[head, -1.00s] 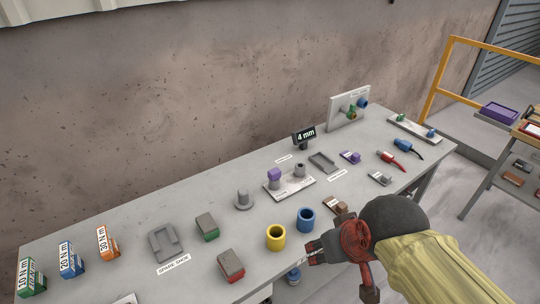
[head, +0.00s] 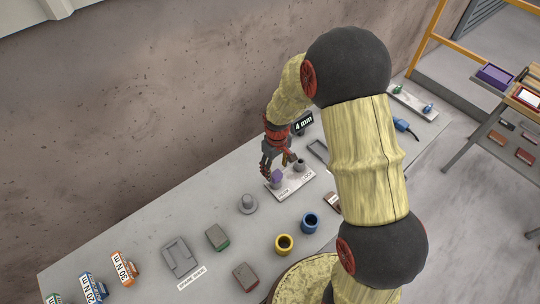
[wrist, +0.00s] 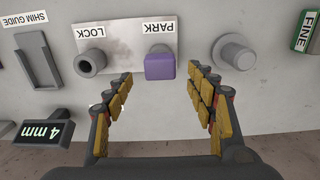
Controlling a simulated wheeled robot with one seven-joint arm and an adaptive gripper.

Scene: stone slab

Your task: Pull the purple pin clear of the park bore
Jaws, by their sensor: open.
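The purple pin (wrist: 159,67) stands at the PARK end of a light plate (wrist: 122,50) in the wrist view; its square purple head shows and the park bore under it is hidden. In the head view the purple pin (head: 277,177) is just below my gripper (head: 278,167). My gripper (wrist: 160,95) is open and empty in the wrist view, its yellow-padded fingers apart, with the pin's head between and a little beyond their tips. I cannot see any contact. The grey lock bore (wrist: 90,62) stands at the plate's other end, marked LOCK.
A grey flanged peg (wrist: 234,52) stands beside the plate. A shim guide tray (wrist: 38,60) and a 4 mm display (wrist: 45,130) are on the other side. Yellow (head: 284,244) and blue (head: 310,222) cups stand nearer on the bench.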

